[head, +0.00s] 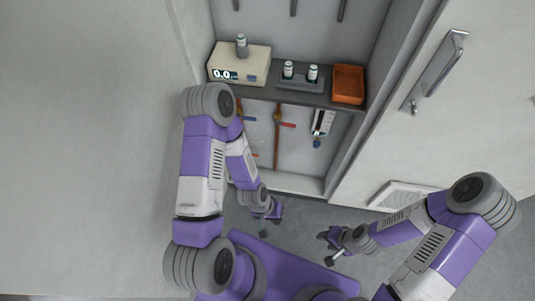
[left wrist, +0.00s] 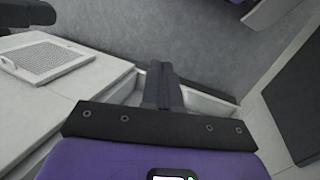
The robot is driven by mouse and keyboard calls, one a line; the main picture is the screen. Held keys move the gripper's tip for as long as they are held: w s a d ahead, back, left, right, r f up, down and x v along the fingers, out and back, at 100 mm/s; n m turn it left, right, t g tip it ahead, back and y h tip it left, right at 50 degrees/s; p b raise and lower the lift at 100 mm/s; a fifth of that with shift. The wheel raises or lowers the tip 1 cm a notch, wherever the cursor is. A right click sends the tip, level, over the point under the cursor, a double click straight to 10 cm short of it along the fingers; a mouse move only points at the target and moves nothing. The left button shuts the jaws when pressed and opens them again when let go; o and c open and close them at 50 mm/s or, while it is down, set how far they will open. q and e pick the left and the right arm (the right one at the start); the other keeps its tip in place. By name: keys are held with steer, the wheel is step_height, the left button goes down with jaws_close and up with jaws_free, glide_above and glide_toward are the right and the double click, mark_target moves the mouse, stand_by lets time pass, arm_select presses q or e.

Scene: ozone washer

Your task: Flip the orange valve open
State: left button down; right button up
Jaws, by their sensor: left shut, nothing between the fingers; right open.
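A red-orange valve handle (head: 287,124) sits on a vertical copper-coloured pipe (head: 277,148) at the back of the cabinet recess, below the shelf, in the head view. It lies roughly level, to the right of the pipe. My left gripper (head: 272,212) is low in front of the recess, below and apart from the handle. In the left wrist view its fingers (left wrist: 161,85) are together with nothing between them; no valve shows there. My right gripper (head: 328,247) is open and empty, low in front of the cabinet, to the right of the left one.
The dark shelf (head: 287,97) above holds a white box with a display (head: 238,64), vials in a rack (head: 300,80) and an orange bin (head: 348,84). A blue handle (head: 249,118) and a small hanging meter (head: 322,122) flank the pipe. The cabinet's side walls bound the recess.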

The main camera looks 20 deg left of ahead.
arm_select(q)
steer(key=shift+w, duration=0.1)
steer(key=w+a+f+t+y+b, duration=0.1)
steer(key=w+a+f+t+y, duration=0.2)
steer(key=w+a, duration=0.8)
steer(key=w+a+f+t+y+b, duration=0.2)
steer(key=w+a+f+t, duration=0.3)
steer(key=w+a, duration=0.6)
steer(key=shift+w+a+f+y, duration=0.35)
steer(key=shift+w+f+y, duration=0.1)
steer(key=shift+y, duration=0.15)
